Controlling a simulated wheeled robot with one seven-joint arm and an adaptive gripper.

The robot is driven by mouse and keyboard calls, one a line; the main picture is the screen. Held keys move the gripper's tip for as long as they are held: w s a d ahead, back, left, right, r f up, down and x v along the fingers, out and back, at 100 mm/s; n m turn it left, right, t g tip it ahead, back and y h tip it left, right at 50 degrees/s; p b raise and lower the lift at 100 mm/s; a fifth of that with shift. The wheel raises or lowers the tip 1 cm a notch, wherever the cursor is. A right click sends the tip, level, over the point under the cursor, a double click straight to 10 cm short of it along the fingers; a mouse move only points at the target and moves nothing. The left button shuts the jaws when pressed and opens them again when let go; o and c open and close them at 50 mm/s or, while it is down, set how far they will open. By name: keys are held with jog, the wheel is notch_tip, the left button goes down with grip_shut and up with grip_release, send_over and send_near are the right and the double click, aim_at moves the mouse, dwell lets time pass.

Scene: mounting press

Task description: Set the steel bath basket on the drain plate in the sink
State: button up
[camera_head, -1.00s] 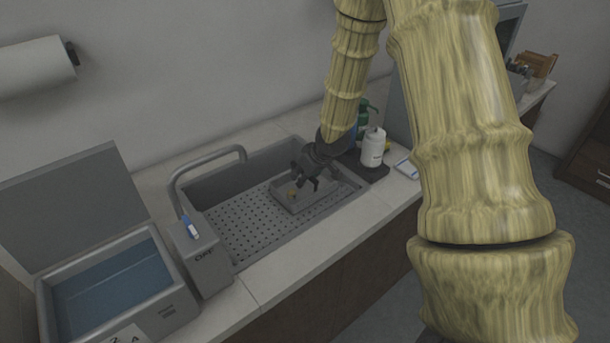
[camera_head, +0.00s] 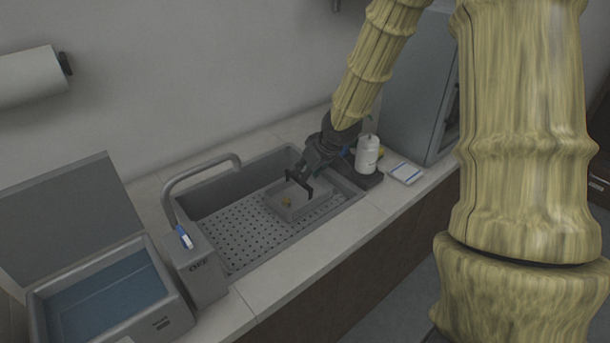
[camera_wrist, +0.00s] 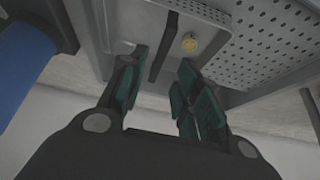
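The steel bath basket (camera_head: 299,212), a shallow grey tray with a small yellow piece inside, sits on the perforated drain plate (camera_head: 235,222) at the right end of the sink. In the wrist view the basket (camera_wrist: 214,42) is at top centre, with the drain plate (camera_wrist: 270,45) to its right. A dark upright bar, seemingly the basket's handle (camera_wrist: 163,45), shows between and beyond my fingertips. My gripper (camera_head: 310,176) is just above the basket. The wrist view shows its fingers (camera_wrist: 163,72) apart, with nothing clamped between them.
A faucet (camera_head: 200,164) arches over the sink's left side. A grey control box (camera_head: 203,272) and a lidded water bath (camera_head: 105,290) stand to the left. A white bottle (camera_head: 367,155) on a dark tray and a notepad (camera_head: 405,172) are to the right. The front counter strip is clear.

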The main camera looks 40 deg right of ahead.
jog(key=shift+v, duration=1.85)
